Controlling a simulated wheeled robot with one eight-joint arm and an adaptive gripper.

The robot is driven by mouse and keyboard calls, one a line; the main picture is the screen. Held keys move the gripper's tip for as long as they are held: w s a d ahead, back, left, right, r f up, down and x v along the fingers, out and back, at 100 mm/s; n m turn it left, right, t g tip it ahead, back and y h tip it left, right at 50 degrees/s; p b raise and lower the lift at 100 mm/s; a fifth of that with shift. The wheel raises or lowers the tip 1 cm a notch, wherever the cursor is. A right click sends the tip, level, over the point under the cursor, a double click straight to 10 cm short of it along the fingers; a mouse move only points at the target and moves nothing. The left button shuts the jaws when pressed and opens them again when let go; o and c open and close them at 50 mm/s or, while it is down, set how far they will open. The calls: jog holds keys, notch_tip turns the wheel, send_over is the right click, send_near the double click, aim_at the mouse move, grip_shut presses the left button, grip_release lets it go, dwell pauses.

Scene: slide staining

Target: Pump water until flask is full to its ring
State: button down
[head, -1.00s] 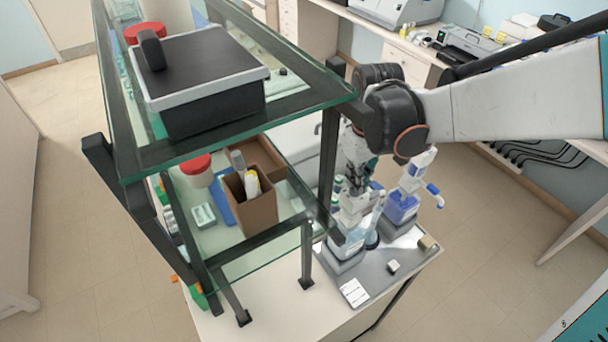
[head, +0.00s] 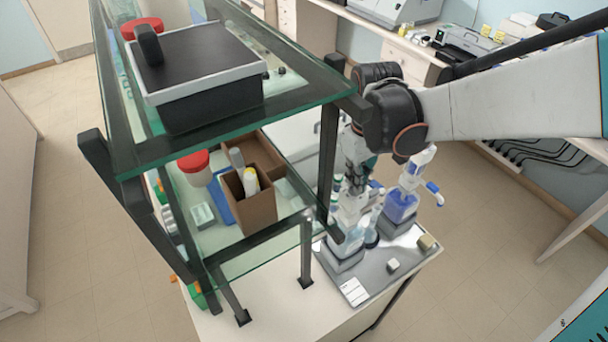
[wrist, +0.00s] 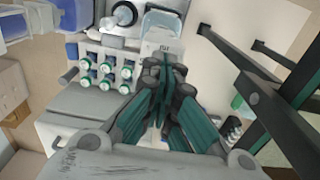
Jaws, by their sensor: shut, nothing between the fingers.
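In the head view my gripper (head: 354,188) points down over the white pump head (head: 352,205) of a clear dispenser bottle (head: 348,247) on a grey tray. In the wrist view my gripper (wrist: 163,78) has its dark teal fingers together, with nothing between them. Whether the fingertips touch the pump head cannot be told. A small glass vessel (head: 372,238), apparently the flask, stands just right of the dispenser, mostly hidden. Its ring and water level cannot be made out.
A second dispenser with blue liquid (head: 401,205) stands behind to the right. The grey tray (head: 375,280) also holds small blocks (head: 426,242). A glass-shelved rack (head: 330,150) stands close on the left, carrying a black box (head: 210,85) and a cardboard box (head: 262,205).

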jog(key=shift+s, duration=0.1)
jog(key=shift+a+r+p, duration=0.15)
jog(key=shift+r+p, duration=1.85)
jog(key=shift+r, duration=1.1)
jog(key=shift+f, duration=0.2)
jog(key=shift+f+b, duration=2.45)
jog(key=shift+f, duration=0.45)
